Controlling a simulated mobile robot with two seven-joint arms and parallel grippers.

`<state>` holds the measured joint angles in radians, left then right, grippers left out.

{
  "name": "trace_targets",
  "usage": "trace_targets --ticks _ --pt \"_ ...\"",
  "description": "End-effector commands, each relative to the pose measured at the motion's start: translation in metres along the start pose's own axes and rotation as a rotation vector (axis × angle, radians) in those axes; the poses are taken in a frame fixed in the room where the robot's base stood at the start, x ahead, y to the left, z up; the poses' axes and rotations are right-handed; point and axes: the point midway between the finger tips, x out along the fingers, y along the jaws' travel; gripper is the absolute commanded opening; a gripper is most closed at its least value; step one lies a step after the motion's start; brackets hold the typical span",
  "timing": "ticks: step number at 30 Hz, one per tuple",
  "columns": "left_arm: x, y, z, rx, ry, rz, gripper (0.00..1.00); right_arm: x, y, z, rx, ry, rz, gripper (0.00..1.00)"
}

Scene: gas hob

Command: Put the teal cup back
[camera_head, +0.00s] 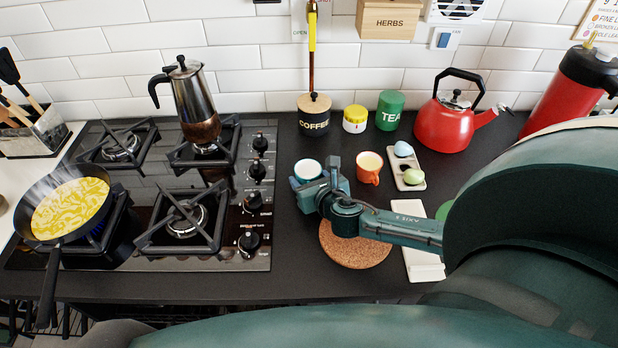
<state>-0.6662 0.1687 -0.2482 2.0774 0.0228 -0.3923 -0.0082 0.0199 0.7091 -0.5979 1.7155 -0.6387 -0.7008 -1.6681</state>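The teal cup (308,169) is on the right of the hob, near the knobs, with its pale inside facing up. My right gripper (318,181) is right at the cup, its fingers covering the cup's near and right side. I cannot tell whether the fingers touch the cup, or whether the cup rests on the counter or is slightly raised. An orange cup (369,167) stands just right of the gripper. My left gripper is not in view.
A cork mat (356,252) lies below my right forearm. An egg tray (407,166), a red kettle (448,117), tins and a coffee jar (314,116) stand behind. A frying pan (70,207) and a moka pot (191,98) are on the hob.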

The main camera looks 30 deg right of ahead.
Motion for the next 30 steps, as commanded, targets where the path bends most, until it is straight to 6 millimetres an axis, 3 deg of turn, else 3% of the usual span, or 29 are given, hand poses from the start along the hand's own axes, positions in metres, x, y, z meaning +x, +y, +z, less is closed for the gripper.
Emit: trace_targets --ticks 6,16,30 --pt "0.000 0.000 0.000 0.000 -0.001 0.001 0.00 0.000 0.000 0.001 0.000 0.000 0.000 0.72" --pt "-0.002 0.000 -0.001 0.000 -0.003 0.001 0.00 -0.005 0.000 0.004 -0.002 0.001 0.001 0.72" --pt "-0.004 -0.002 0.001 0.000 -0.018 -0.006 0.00 -0.097 0.000 0.003 -0.002 0.002 0.003 0.72"
